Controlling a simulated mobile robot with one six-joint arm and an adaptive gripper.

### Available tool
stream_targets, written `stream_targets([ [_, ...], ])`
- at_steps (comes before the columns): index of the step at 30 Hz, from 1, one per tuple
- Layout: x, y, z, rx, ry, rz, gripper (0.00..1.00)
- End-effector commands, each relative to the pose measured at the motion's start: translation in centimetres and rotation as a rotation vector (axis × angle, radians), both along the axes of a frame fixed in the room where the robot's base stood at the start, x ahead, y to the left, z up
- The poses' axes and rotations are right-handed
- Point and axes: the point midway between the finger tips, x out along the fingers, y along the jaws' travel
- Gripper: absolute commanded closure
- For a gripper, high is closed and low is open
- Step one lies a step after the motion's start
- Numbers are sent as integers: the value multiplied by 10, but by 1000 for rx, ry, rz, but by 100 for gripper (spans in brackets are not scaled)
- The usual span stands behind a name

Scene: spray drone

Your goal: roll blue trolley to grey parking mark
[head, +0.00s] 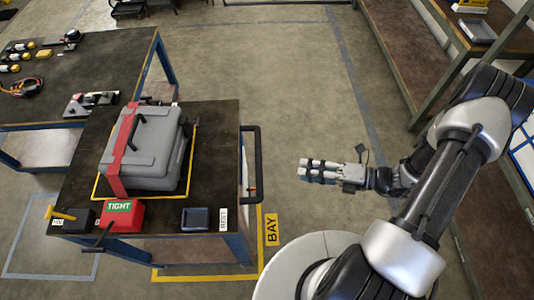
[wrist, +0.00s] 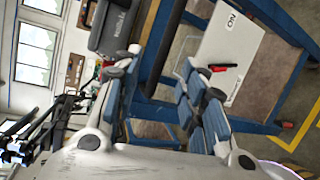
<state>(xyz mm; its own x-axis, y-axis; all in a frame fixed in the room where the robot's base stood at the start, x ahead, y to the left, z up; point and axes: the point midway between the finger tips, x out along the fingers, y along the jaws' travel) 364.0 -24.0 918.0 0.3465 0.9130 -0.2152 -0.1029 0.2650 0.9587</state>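The blue trolley (head: 222,140), with a dark top and blue legs, stands by the yellow floor outline marked BAY (head: 271,229). Its black push handle (head: 258,165) is on the right side. A grey case (head: 150,150) with a red strap sits on top. My gripper (head: 303,170) is to the right of the handle, pointing towards it, apart from it and empty. In the wrist view its fingers (wrist: 160,68) are spread, with blue trolley frame (wrist: 282,22) beyond. A pale grey-blue floor outline (head: 47,278) lies left of the trolley, partly hidden; I cannot tell whether it is the parking mark.
A red TIGHT box (head: 122,216), a yellow-handled tool (head: 62,214) and a small dark tray (head: 195,218) are on the trolley's front edge. A workbench (head: 110,55) stands close behind left. Shelving (head: 405,60) stands right. The floor between (head: 300,90) is clear.

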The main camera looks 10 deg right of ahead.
Motion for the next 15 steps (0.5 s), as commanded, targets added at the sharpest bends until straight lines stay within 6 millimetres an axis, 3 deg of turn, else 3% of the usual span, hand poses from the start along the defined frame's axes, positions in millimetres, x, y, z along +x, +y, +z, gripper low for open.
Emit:
stream_targets([
  [3, 0, -3, -14, 62, 72, -74, 62],
  [8, 3, 2, -19, 82, 94, -96, 62],
  [15, 19, 39, -28, 80, 94, -88, 62],
])
